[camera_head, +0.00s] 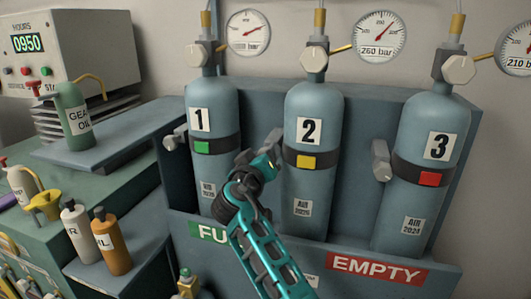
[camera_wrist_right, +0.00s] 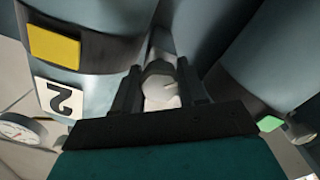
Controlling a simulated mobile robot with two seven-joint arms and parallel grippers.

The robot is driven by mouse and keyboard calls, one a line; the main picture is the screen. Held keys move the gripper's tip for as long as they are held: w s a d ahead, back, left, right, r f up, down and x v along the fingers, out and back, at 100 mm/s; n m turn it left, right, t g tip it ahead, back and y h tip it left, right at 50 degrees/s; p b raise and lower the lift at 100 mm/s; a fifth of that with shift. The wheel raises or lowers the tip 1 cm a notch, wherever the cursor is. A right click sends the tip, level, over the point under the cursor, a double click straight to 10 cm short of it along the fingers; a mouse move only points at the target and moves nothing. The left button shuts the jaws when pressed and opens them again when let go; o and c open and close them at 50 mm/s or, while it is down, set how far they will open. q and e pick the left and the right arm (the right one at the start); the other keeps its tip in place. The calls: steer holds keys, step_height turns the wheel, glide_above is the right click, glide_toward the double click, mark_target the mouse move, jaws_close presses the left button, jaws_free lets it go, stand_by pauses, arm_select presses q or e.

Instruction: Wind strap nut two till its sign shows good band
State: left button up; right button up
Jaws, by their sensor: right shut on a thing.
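Cylinder two (camera_head: 314,185) stands upright in the middle of the rack, with a dark strap around it. The strap's sign (camera_head: 306,162) is yellow; it also shows yellow in the right wrist view (camera_wrist_right: 54,46). Strap nut two (camera_head: 273,140) is a grey knob at the strap's left side, partly hidden by my gripper. My right gripper (camera_head: 266,158) reaches up to it. In the right wrist view the gripper (camera_wrist_right: 160,92) has its fingers on both sides of the pale nut (camera_wrist_right: 160,82), shut on it. My left gripper is out of view.
Cylinder one (camera_head: 212,115) has a green sign and cylinder three (camera_head: 433,130) a red sign. Their strap nuts (camera_head: 174,140) (camera_head: 381,160) stick out to the left. A bench with bottles (camera_head: 112,245) fills the left side. Gauges (camera_head: 379,38) hang above.

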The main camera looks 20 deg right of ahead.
steer(key=shift+w+a+r+n+p, duration=0.1)
steer(key=shift+r+n+p, duration=0.15)
steer(key=shift+n, duration=0.55)
steer(key=shift+r+n+p, duration=0.15)
steer(key=shift+n+p, duration=0.2)
steer(key=shift+n, duration=0.45)
steer(key=o, duration=0.8)
steer(key=shift+c, duration=0.2)
steer(key=shift+f, duration=0.3)
